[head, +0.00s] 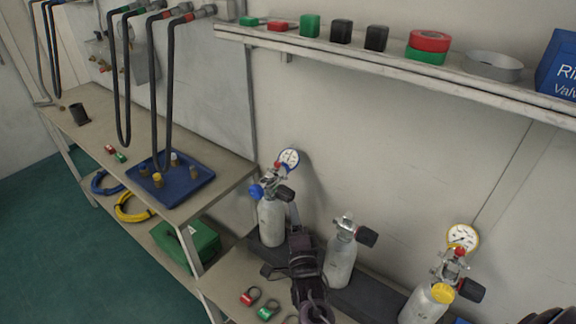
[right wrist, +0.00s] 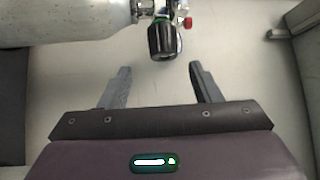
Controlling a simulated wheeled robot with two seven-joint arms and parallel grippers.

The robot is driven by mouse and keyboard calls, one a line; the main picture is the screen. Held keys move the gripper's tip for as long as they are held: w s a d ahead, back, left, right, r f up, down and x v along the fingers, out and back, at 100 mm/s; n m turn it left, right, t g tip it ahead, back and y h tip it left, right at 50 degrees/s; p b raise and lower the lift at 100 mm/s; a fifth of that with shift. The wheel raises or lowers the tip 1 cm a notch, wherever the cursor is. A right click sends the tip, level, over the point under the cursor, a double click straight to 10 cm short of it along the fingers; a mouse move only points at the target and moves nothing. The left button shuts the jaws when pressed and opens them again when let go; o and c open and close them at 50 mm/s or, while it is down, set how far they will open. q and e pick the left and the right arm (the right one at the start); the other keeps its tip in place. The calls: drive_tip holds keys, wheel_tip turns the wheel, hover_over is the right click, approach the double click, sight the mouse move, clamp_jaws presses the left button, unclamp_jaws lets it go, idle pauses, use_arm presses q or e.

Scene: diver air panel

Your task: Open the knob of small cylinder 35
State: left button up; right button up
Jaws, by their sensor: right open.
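Three small grey cylinders stand along the wall in the head view: a left one (head: 271,222) with a blue-rimmed gauge, a middle one (head: 340,262) without a gauge, and a right one (head: 425,305) with a yellow-rimmed gauge. No number is readable, so I cannot tell which is 35. The left cylinder has a black side knob (head: 285,193). My right gripper (head: 280,238) is open and empty in front of that cylinder. In the right wrist view, a black knob (right wrist: 163,40) lies just beyond and between the spread fingertips (right wrist: 159,67), apart from them; a cylinder body (right wrist: 65,20) extends left.
A shelf (head: 400,62) with tapes and small blocks runs above. Red and green tags (head: 268,310) lie on the bench near my right arm. The left bench holds a blue tray (head: 195,190) under hanging hoses; a green case (head: 185,243) sits below.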

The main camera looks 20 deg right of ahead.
sight(291, 199)
use_arm(q)
drive_tip(key=shift+s+a+r+p, duration=0.25)
drive_tip(key=shift+s+r+p, duration=0.05)
drive_tip(key=shift+r+p, duration=0.3)
drive_tip(key=shift+s+a+r+p, duration=0.25)
drive_tip(key=shift+r+p, duration=0.2)
drive_tip(key=shift+r, duration=0.15)
use_arm(e)
drive_tip(key=x, duration=0.7)
drive_tip(key=shift+d+r, duration=0.1)
drive_tip(key=shift+r, duration=0.15)
drive_tip(key=shift+c, duration=0.3)
drive_tip(key=c, duration=0.9)
drive_tip(key=shift+f+b, duration=0.2)
drive_tip(key=shift+b, duration=0.35)
drive_tip(key=n+t+b, duration=0.2)
drive_tip(key=b, duration=0.2)
drive_tip(key=n+t+y+b, duration=0.1)
drive_tip(key=n+b, duration=0.2)
drive_tip(key=b, duration=0.2)
drive_tip(key=shift+f+t, duration=0.15)
drive_tip(key=shift+t, duration=0.25)
use_arm(q)
wheel_tip(291, 199, down, 12)
drive_tip(key=b, duration=0.2)
drive_tip(key=shift+f, duration=0.15)
use_arm(e)
drive_tip(key=shift+r+n+t+y, duration=0.25)
drive_tip(key=shift+n+t+y, duration=0.35)
drive_tip(key=shift+n+y, duration=0.45)
